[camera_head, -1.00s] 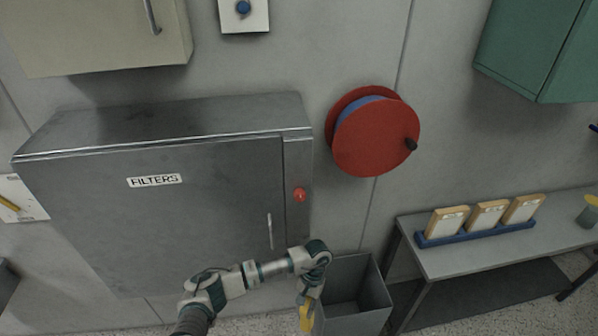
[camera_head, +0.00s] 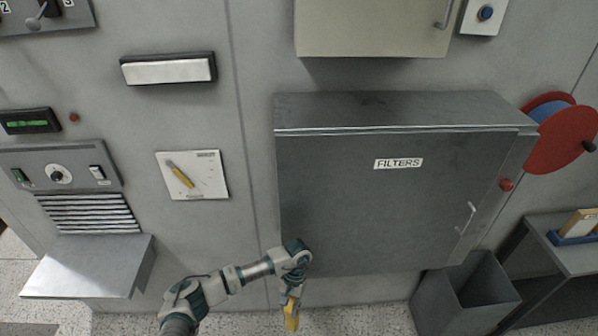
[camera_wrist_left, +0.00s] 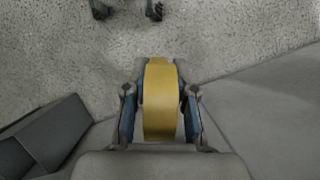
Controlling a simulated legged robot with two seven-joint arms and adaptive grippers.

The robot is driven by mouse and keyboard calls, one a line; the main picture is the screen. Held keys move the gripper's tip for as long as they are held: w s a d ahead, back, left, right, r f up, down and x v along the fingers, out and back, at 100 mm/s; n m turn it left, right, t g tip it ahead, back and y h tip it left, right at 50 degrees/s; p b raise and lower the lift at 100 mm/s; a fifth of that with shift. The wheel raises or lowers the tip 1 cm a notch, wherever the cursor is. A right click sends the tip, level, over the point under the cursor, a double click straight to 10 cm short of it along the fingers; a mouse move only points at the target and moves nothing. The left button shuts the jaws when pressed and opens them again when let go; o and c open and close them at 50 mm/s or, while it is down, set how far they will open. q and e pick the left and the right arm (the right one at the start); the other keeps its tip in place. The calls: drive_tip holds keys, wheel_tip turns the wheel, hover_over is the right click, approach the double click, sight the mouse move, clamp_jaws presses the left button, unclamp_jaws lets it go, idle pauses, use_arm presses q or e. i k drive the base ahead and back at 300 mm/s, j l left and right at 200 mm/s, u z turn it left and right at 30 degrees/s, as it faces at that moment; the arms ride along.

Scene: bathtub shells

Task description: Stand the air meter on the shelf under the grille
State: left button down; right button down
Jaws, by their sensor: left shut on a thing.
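The air meter, a yellow thing (camera_head: 291,319), hangs in my left gripper (camera_head: 291,301) in front of the filters cabinet's lower edge. In the left wrist view the yellow meter (camera_wrist_left: 160,100) sits between the two blue-padded fingers of my left gripper (camera_wrist_left: 160,112), which are shut on it. Only its yellow side shows, not its face. The shelf (camera_head: 88,268) is a bare grey ledge at the lower left, and the slatted grille (camera_head: 90,213) is on the wall just above it. My left gripper is well to the right of the shelf. My right gripper is out of view.
The steel FILTERS cabinet (camera_head: 390,190) stands behind my left arm. A grey bin (camera_head: 430,305) is at its lower right, with a red reel (camera_head: 560,140) above. A wall plate with a yellow pointer (camera_head: 192,175) hangs between grille and cabinet. The shelf top is clear.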

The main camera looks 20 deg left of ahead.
sight(85, 272)
drive_tip(key=k+j, duration=0.15)
drive_tip(key=j, duration=0.35)
drive_tip(key=k+j+u, duration=0.15)
drive_tip(key=j, duration=0.4)
drive_tip(key=k+j, duration=0.1)
drive_tip(key=j, duration=0.4)
drive_tip(key=k+j+u, duration=0.1)
drive_tip(key=j, duration=0.45)
drive_tip(key=k+j+u, duration=0.1)
drive_tip(key=j, duration=0.45)
